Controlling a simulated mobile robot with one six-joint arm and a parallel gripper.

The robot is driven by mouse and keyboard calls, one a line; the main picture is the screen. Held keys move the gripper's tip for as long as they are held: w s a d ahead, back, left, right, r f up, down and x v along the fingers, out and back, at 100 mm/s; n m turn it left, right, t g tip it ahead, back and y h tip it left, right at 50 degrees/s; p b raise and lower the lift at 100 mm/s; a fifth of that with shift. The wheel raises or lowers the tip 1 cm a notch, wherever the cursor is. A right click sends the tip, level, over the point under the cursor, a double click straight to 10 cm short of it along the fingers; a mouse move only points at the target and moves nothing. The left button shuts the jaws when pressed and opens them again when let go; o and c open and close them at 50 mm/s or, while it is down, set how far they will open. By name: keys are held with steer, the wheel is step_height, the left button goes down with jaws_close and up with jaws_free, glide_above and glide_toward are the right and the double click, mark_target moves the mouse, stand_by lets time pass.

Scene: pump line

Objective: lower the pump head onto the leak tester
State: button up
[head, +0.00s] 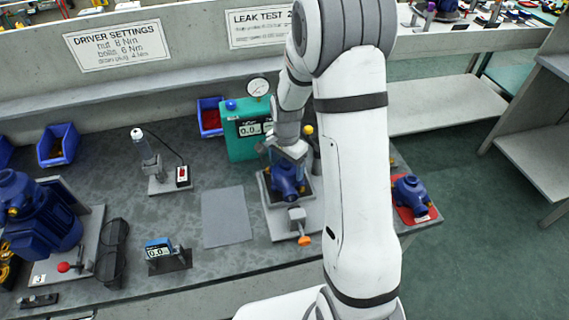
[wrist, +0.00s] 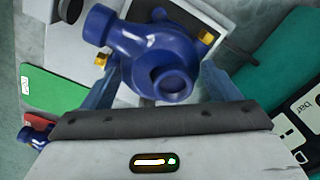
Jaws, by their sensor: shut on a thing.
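The blue pump head (head: 287,181) is between the fingers of my gripper (head: 287,155), which is shut on it. In the wrist view, the pump head (wrist: 145,48) shows its round port towards the camera and brass-coloured fittings at its sides; my gripper (wrist: 160,90) has a finger on each side. The leak tester is a teal box (head: 238,143) with a dial gauge and display, and a light base plate (head: 277,222) with an orange-tipped clamp. The pump head is over the tester's dark seat. I cannot tell whether it touches the seat. My arm hides the tester's right side.
Another blue pump head (head: 410,193) lies on a red mat at the bench's right end. A grey mat (head: 226,216) is bare left of the tester. A screwdriver stand (head: 158,170), a small blue display unit (head: 160,252) and a large blue pump (head: 40,220) stand further left.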

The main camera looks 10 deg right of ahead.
steer(key=shift+f+b, duration=0.4)
steer(key=shift+f, duration=0.15)
steer(key=o, duration=1)
steer(key=shift+o, duration=0.2)
steer(key=shift+r, duration=0.1)
steer(key=shift+r+p, duration=2.95)
steer(key=shift+r, duration=1.45)
